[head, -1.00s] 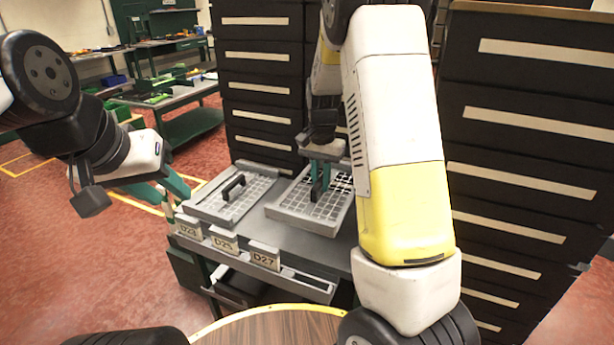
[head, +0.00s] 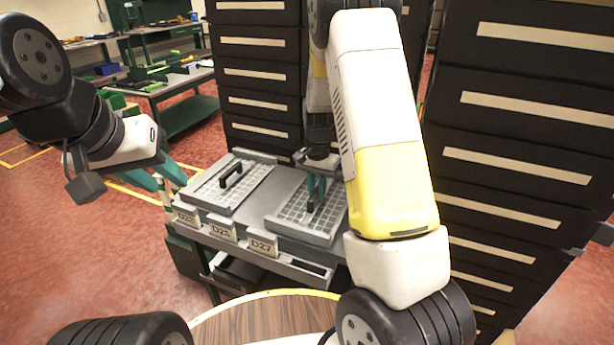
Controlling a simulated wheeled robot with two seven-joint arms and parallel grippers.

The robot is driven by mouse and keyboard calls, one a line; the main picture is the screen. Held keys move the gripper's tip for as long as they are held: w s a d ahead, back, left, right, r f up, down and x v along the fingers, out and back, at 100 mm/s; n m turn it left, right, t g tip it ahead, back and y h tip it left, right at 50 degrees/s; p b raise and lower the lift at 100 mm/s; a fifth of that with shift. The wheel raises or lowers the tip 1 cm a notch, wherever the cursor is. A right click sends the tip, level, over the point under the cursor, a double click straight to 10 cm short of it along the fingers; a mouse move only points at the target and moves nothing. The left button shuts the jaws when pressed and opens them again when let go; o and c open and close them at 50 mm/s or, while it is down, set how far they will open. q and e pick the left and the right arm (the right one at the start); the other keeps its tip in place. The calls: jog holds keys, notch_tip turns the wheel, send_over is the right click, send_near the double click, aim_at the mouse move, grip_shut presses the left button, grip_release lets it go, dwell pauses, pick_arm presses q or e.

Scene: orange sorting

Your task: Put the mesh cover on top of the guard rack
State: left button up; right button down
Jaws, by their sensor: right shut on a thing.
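A grey mesh cover (head: 284,225) with a white grid hangs at or just above the right part of the grey guard rack (head: 243,222); whether it touches is unclear. My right gripper (head: 316,197) points down with teal fingers and is shut on this cover's dark handle, which the fingers mostly hide. A second, similar mesh cover (head: 212,197) with a black handle (head: 231,174) lies on the rack's left part. My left gripper (head: 162,178) is off the rack's left side, empty, with its teal fingers apart.
Labels D23, D25 and D27 (head: 264,246) line the rack's front edge. Tall dark drawer cabinets (head: 260,75) stand behind, with another (head: 520,150) close on the right. A round wooden table top (head: 265,320) is in front. Green workbenches (head: 165,85) stand far left.

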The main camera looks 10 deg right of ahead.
jog(key=c, duration=1.3)
grip_release()
jog(key=shift+r, duration=3.9)
jog(key=shift+r, duration=4.05)
jog(key=s+r+n+t, duration=0.2)
jog(key=s+r, duration=0.1)
jog(key=s, duration=0.4)
jog(key=s+a+r+n+t+y, duration=0.1)
jog(key=s+r, duration=0.3)
jog(key=s, duration=0.4)
jog(key=s+a+r+n+t+y, duration=0.1)
jog(key=s+r+n+t, duration=0.2)
jog(key=s, duration=0.5)
jog(key=shift+s+r+n, duration=0.25)
jog(key=shift+n, duration=0.25)
jog(key=shift+s+a+f, duration=0.15)
jog(key=shift+s, duration=0.35)
jog(key=shift+c, duration=0.3)
